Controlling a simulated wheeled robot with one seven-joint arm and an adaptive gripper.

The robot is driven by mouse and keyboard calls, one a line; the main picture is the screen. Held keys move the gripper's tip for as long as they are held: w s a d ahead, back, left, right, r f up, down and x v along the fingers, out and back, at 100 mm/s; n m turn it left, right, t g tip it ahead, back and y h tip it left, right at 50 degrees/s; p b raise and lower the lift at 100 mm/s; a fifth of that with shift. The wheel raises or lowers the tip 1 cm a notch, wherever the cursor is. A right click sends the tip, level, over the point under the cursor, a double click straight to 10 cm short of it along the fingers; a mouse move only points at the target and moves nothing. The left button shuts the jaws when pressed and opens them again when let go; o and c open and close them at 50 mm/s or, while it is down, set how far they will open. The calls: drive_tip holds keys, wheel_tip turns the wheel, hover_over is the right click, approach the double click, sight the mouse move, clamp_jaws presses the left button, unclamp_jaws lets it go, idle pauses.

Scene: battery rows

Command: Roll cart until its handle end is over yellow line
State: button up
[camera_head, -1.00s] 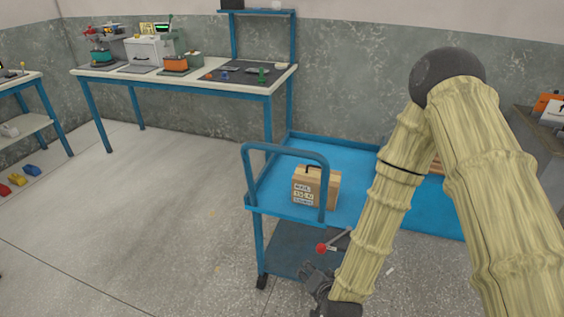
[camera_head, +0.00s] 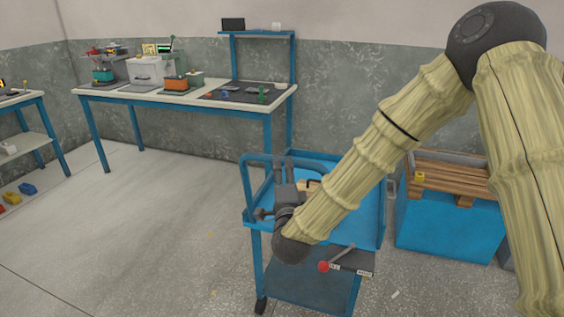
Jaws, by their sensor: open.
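The blue cart (camera_head: 340,226) stands right of centre, its hooped handle (camera_head: 250,159) at the near left end. A brown box (camera_head: 311,186), mostly hidden by my arm, sits on its top tray. My gripper (camera_head: 284,162) is open and points away from me at the handle's top bar. It overlaps the bar in the picture; I cannot tell whether the bar is between the fingers or touched. A red-knobbed lever (camera_head: 324,267) shows at the grey lower shelf. I see no clear yellow line on the floor, only faint small yellowish marks.
A workbench (camera_head: 190,97) with tools stands along the back wall. A blue bin (camera_head: 448,232) with a wooden pallet (camera_head: 447,182) stands close right of the cart. A shelf unit (camera_head: 40,140) is at far left. The floor left of the cart is open.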

sight(282, 164)
drive_tip(key=shift+x, duration=2.5)
clamp_jaws()
